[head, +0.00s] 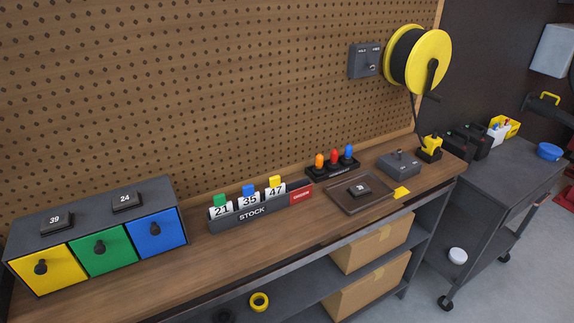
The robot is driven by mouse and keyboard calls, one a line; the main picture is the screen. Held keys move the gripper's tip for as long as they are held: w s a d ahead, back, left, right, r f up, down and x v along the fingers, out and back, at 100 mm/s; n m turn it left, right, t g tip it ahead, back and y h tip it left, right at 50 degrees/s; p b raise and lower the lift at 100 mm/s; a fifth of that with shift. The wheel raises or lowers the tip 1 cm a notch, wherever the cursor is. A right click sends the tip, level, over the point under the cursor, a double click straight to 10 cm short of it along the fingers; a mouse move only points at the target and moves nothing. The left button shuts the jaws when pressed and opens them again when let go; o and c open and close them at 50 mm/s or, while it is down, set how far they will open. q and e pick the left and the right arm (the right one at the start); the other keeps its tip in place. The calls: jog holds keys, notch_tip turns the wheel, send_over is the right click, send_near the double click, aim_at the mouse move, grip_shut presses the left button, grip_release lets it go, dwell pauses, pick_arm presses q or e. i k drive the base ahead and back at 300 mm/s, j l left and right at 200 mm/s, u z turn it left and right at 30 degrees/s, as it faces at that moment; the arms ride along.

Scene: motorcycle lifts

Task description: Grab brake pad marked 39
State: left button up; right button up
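The brake pad marked 39 (55,222) is a small dark block with a white number. It lies on top of the grey drawer cabinet (95,204), on the left side of the top. A similar pad marked 24 (126,201) lies to its right on the same top. Another dark pad (359,189) lies in a brown tray (345,205) on the bench; its number is too small to read. Neither of my grippers is in view.
The cabinet has yellow, green and blue drawers, all shut, on a wooden bench (240,252). A STOCK rack (252,214) with number cards stands right of it. A pegboard (220,80) rises behind. Boxes (370,287) sit on the shelf below. A grey cart (500,180) stands at right.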

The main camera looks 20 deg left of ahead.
aim_at(61, 221)
jog(key=u, duration=1.7)
